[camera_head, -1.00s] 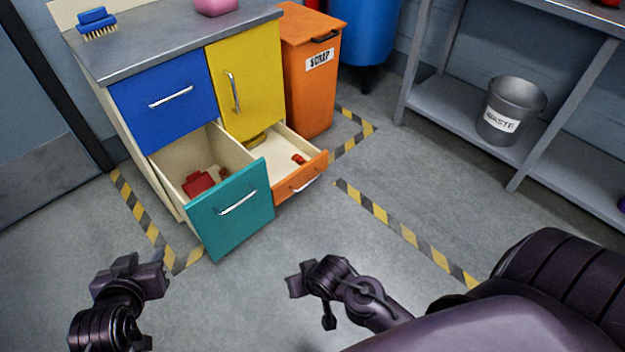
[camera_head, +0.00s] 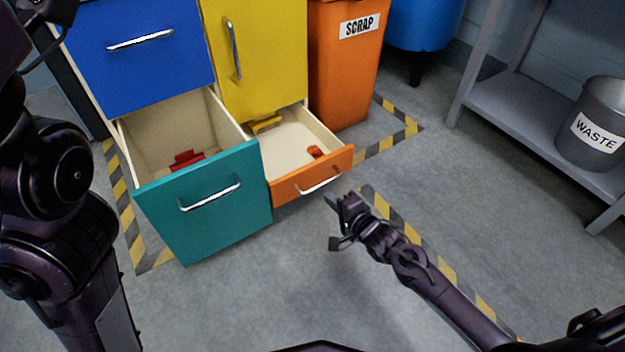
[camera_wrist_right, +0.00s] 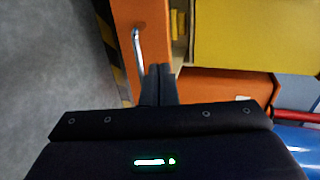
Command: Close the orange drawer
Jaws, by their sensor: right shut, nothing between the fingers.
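The orange drawer (camera_head: 313,177) is pulled out at the lower right of the cabinet, with a silver bar handle (camera_head: 320,181) on its front. A small red item and a yellow item lie inside it. My right gripper (camera_head: 333,203) is just in front of and below the drawer's right end, apparently apart from it. In the right wrist view its fingers (camera_wrist_right: 159,84) are shut and empty, pointing toward the orange front (camera_wrist_right: 146,42) beside the handle (camera_wrist_right: 137,52). My left arm shows at the left edge of the head view, but its gripper's fingertips are not seen.
The teal drawer (camera_head: 215,215) is also pulled out, left of the orange one, with a red item inside. Blue (camera_head: 140,55) and yellow (camera_head: 255,55) fronts are shut. An orange scrap bin (camera_head: 345,75) stands at the right. Floor in front is clear.

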